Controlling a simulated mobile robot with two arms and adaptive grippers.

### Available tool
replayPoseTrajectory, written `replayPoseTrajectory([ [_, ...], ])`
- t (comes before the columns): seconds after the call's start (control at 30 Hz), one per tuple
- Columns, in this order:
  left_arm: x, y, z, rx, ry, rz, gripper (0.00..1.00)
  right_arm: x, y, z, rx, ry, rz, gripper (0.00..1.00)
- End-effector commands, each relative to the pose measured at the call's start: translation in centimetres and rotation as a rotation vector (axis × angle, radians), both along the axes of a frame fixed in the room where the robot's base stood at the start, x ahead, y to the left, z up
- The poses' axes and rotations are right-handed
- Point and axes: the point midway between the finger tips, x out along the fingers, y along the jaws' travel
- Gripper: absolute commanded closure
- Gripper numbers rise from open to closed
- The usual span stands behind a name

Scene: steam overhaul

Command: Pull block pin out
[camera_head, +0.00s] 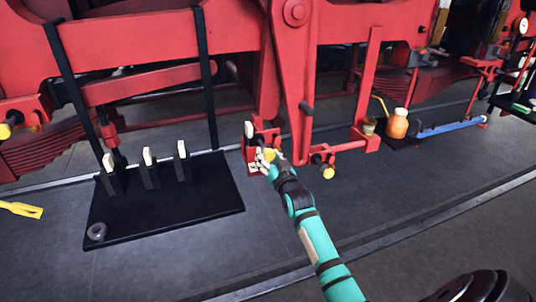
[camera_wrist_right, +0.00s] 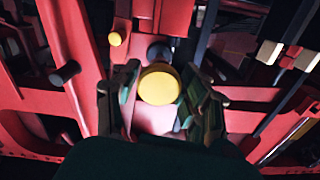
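The block pin with a round yellow head (camera_wrist_right: 160,84) shows in the middle of the right wrist view, in front of a red bracket. In the head view its yellow head (camera_head: 269,154) is partly hidden by my right gripper (camera_head: 266,162), at the red block hanger (camera_head: 250,155). In the right wrist view my right gripper (camera_wrist_right: 163,92) has one dark green finger on each side of the yellow head. The fingers stand apart; whether they touch the head is unclear. The pin's shaft is hidden. My left gripper is not in view.
A black mat (camera_head: 160,215) holds several upright black blocks with white tops and a grey ring (camera_head: 97,231). A yellow forked tool (camera_head: 21,209) lies at the left. Another yellow-ended pin (camera_head: 328,172) is right of my gripper. An orange jar (camera_head: 397,124) stands farther right.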

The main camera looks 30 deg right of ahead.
Motion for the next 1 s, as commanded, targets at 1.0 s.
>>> replayPoseTrajectory([
  [1.0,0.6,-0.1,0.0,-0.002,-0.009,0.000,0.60,-9.9,2.3,0.2,-0.002,-0.002,-0.001,0.35],
])
